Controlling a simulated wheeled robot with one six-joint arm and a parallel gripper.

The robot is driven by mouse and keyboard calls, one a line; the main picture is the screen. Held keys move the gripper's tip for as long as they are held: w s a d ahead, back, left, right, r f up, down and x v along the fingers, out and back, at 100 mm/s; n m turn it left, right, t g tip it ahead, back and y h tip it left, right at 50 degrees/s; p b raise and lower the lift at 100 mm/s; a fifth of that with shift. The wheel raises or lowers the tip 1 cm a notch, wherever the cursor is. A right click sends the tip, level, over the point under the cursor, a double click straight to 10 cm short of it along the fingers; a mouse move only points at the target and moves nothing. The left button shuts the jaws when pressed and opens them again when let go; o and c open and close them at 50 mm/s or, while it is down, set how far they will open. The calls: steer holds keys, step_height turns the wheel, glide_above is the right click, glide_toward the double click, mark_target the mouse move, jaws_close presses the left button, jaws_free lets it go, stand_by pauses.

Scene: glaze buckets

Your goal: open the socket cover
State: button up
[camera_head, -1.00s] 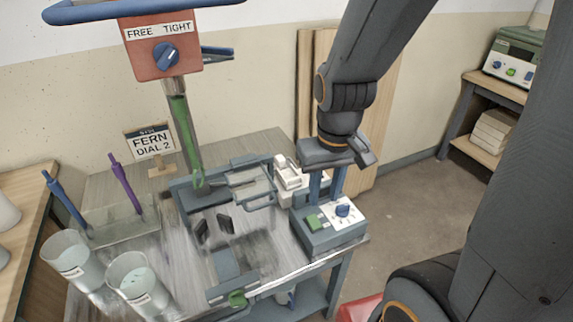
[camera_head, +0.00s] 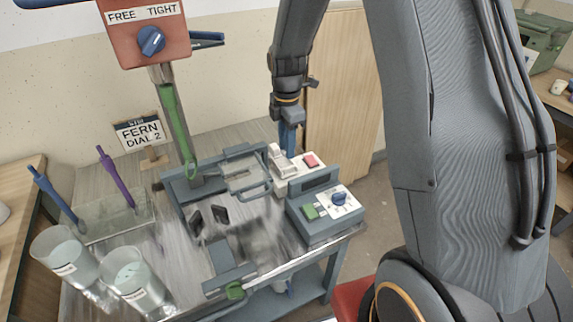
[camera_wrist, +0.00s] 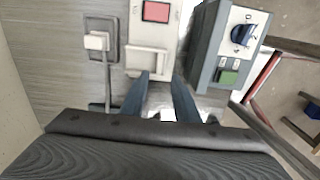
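A cream-white unit with a red button (camera_head: 310,160) stands on the workbench, behind the grey dial box. A pale flap-like piece, which looks like the socket cover (camera_head: 281,166), is at its left end. In the wrist view a cream square cover (camera_wrist: 147,62) lies below the red button (camera_wrist: 155,11), just ahead of my fingers. My gripper (camera_wrist: 162,78) is open, with two blue-grey fingers apart and nothing seen between them. In the head view my gripper (camera_head: 289,136) points down just behind the cream unit. I cannot tell whether the fingers touch the cover.
The grey dial box (camera_head: 325,215) with a green button is close to the right of my fingers. A white plug (camera_wrist: 97,41) on a grey plate is to their left.

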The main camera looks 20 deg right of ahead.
mark_target(287, 168)
steer(key=shift+f+p, duration=0.9)
steer(key=shift+f, duration=3.05)
jaws_close()
